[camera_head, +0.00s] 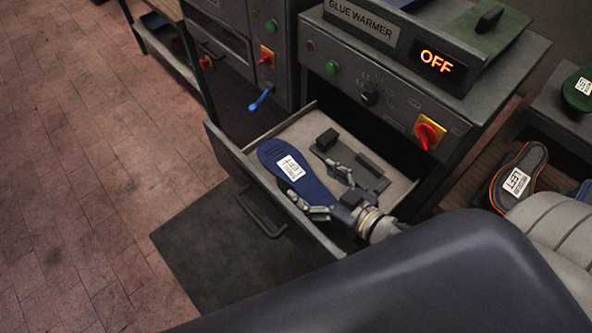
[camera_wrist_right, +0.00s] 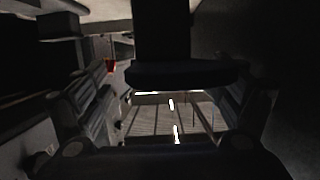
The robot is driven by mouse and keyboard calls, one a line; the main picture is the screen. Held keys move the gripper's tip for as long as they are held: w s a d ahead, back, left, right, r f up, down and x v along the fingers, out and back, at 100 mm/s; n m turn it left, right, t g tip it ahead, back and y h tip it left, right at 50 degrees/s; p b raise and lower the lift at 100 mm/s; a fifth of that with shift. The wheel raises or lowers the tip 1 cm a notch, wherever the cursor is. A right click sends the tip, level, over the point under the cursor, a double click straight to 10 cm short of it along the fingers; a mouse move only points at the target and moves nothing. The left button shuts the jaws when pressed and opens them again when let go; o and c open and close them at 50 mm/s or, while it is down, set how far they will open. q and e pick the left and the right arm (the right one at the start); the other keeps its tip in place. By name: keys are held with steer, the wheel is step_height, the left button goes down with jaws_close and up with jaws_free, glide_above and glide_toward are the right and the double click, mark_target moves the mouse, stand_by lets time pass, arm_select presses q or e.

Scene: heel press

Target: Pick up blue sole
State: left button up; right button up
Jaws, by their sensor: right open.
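The blue sole (camera_head: 273,158), with a white label reading LEFT, lies in the open drawer (camera_head: 232,157) of the glue warmer. Its wide end points to the upper left; its other end is partly hidden by my right gripper. My right gripper (camera_head: 312,182) is open, with one finger on each side of the sole. I cannot tell whether the fingers touch it. In the right wrist view the open fingers (camera_wrist_right: 165,108) show at left and right, with a dark shape between them too dim to identify for sure. My left gripper is not in view.
The glue warmer (camera_head: 395,75) stands behind the drawer, its display reading OFF. Dark blocks (camera_head: 327,139) sit in the drawer beside the sole. A dark orange-edged sole (camera_head: 519,165) lies on a shelf at right. Open floor (camera_head: 80,180) is at left.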

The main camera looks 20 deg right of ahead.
mark_target(298, 176)
steer(key=shift+x, duration=1.45)
steer(key=shift+f, duration=0.1)
steer(key=shift+c, duration=0.6)
steer(key=shift+s, duration=0.1)
steer(key=c, duration=1.1)
steer(key=shift+c, duration=0.2)
